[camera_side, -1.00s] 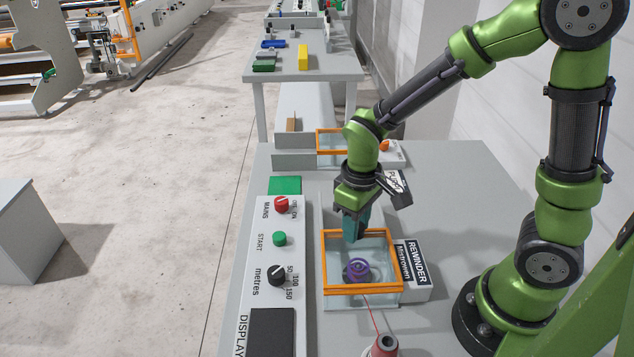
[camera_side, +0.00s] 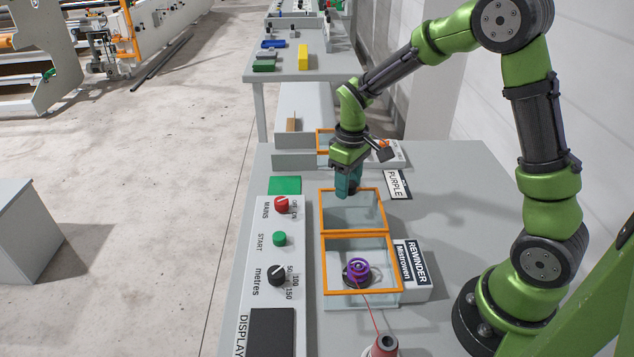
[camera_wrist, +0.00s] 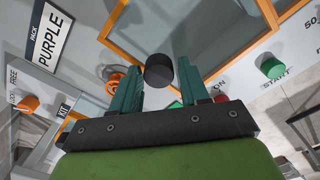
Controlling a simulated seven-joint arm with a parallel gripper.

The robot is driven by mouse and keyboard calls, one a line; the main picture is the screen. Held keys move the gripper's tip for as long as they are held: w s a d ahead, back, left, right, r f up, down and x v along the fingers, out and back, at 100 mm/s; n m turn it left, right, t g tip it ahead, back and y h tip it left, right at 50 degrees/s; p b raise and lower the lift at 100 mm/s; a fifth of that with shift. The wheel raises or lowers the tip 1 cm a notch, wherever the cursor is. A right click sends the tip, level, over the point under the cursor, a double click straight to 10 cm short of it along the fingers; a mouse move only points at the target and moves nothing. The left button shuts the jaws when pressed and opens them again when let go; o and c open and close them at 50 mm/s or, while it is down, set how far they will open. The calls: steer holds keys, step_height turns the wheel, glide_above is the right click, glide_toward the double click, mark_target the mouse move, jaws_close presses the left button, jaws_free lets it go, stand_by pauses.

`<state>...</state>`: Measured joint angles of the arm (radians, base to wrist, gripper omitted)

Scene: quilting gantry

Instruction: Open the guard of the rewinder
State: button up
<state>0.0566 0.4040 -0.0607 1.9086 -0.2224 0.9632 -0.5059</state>
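The rewinder (camera_side: 416,262) is a clear box with an orange rim on the grey bench, holding a purple spool (camera_side: 358,266) with a red thread. Its orange-framed clear guard (camera_side: 321,212) lies beyond the box, and the box shows uncovered. My gripper (camera_side: 348,193) is at the guard's far edge. In the wrist view a round black knob (camera_wrist: 159,71) sits between the two teal fingers of my gripper (camera_wrist: 158,75), which look closed against it. The guard (camera_wrist: 205,28) also shows there. The fingertip contact is hidden in the side view.
A control panel with a red MAINS knob (camera_side: 282,204), green START button (camera_side: 279,239) and metres dial (camera_side: 277,274) runs along the left. A PURPLE label (camera_side: 398,184) lies to the right of the guard. A cone (camera_side: 383,346) stands in front.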

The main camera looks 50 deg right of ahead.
steer(key=shift+o, duration=1)
step_height(320, 180, up, 17)
steer(key=s+a+m+t+y, duration=0.1)
steer(key=s+a+m+t, duration=0.1)
steer(key=s, duration=0.6)
steer(key=s+a+m+t+y, duration=0.1)
steer(key=s+a+m+t, duration=0.2)
steer(key=s+a+t, duration=0.2)
steer(key=s, duration=0.2)
steer(key=shift+s+a+r, duration=0.2)
steer(key=shift+s+a, duration=0.05)
steer(key=shift+s, duration=0.1)
